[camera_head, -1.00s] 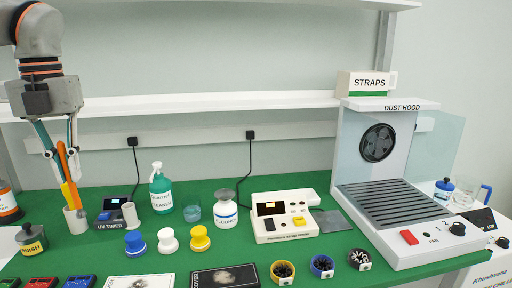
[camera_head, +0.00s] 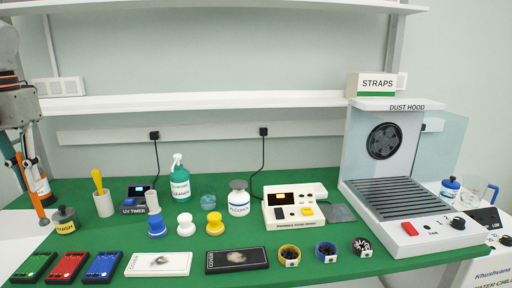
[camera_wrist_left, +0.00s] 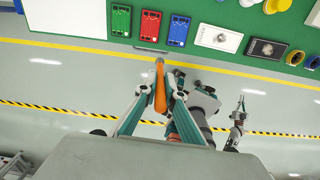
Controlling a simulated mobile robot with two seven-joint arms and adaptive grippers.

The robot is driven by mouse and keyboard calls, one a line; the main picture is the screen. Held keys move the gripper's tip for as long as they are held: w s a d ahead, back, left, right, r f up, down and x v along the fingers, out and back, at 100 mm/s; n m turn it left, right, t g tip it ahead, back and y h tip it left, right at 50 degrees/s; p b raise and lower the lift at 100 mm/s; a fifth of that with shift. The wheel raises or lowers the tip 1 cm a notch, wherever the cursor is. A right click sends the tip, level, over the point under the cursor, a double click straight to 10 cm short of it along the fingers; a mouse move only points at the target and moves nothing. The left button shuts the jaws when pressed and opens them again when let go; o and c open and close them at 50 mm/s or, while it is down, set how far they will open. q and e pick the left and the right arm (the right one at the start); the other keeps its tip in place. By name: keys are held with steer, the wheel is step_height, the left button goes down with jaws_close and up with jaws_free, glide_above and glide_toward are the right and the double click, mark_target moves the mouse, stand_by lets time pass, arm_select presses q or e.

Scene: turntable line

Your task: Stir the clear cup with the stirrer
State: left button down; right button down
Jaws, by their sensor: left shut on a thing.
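My left gripper (camera_head: 30,165) is at the far left of the head view, shut on an orange stirrer (camera_head: 35,196) that hangs steeply with its tip down. In the left wrist view the gripper (camera_wrist_left: 160,97) holds the orange stirrer (camera_wrist_left: 160,92), with its grey tip towards the table's front edge and floor behind it. A small translucent bluish cup (camera_head: 208,201) stands upright on the green mat, well right of the gripper. A glass mug (camera_head: 488,194) stands at the far right. What may be my right gripper (camera_wrist_left: 239,114) shows small in the left wrist view; its jaws are unclear.
A green bottle (camera_head: 180,182) and ALCOHOL bottle (camera_head: 239,200) flank the bluish cup; knobs (camera_head: 186,224) stand in front. The dust hood (camera_head: 398,195) fills the right.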

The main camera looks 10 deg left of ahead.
arm_select(q)
steer(key=s+a+f+m, duration=0.4)
steer(key=s+a+f, duration=0.1)
steer(key=f, duration=0.2)
steer(key=d+f+m+p, duration=0.2)
steer(key=d+f+m, duration=0.2)
steer(key=f+m, duration=0.35)
steer(key=w+d+f+m+p, duration=0.1)
steer(key=w+d+m, duration=0.3)
steer(key=d+m, duration=0.9)
steer(key=w+d+f+m+p, duration=0.1)
steer(key=w+d+m, duration=0.3)
steer(key=d+m, duration=1)
steer(key=d+f, duration=0.1)
steer(key=d, duration=0.1)
steer(key=shift+d+f, duration=0.2)
steer(key=shift+d, duration=0.1)
arm_select(e)
steer(key=shift+s+a+r, duration=0.25)
steer(key=shift+s+r, duration=0.05)
steer(key=shift+r, duration=0.25)
steer(key=shift+s+a+r, duration=0.2)
steer(key=shift+s+r, duration=0.05)
steer(key=shift+r, duration=0.3)
